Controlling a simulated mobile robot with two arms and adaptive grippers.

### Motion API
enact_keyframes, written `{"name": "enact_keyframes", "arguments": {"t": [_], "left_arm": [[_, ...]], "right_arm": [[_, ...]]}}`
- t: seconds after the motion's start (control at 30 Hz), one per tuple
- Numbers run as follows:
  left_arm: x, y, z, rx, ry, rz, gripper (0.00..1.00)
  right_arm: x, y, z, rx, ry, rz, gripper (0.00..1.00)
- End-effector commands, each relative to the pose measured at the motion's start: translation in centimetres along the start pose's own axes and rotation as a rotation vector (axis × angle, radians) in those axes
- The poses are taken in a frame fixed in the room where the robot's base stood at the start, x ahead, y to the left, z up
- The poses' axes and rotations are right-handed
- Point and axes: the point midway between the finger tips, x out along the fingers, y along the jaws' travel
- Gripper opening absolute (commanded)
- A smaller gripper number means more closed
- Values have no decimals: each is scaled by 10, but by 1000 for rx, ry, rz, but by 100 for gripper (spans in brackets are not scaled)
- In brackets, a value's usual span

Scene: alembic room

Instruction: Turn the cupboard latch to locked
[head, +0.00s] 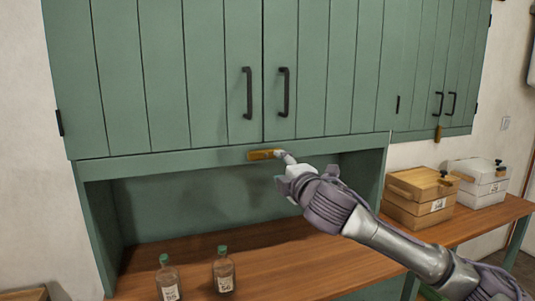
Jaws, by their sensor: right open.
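The cupboard (165,75) is green with two shut plank doors and black handles. Its latch (261,155), a small yellow-brown bar, lies horizontal on the rail below the doors, under the seam between them. My right gripper (285,167) is open at the latch's right end, with one fingertip beside that end. I cannot tell whether it touches the latch. The gripper's body hides part of the rail and niche behind it. My left gripper is not in view.
A second green cupboard (420,70) at right has a latch (437,134) hanging vertical. Two bottles (168,280) (224,270) stand on the wooden counter (290,262). A wooden box (418,196) and a white box (478,181) stand at right.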

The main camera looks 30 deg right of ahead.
Motion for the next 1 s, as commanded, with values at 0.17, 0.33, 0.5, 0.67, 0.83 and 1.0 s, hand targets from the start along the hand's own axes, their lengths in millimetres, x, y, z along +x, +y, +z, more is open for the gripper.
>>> {"name": "enact_keyframes", "arguments": {"t": [0.17,0.33,0.5,0.67,0.83,1.0], "left_arm": [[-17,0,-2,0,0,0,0],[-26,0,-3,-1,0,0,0],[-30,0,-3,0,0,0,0],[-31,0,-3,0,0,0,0],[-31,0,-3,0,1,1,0],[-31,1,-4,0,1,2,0]], "right_arm": [[41,4,0,3,-1,-1,54],[72,3,-1,2,0,0,54],[91,2,0,1,-1,0,54],[98,0,-1,-1,0,0,54],[98,-1,-1,-1,0,0,54],[98,0,0,-1,0,0,39]]}}
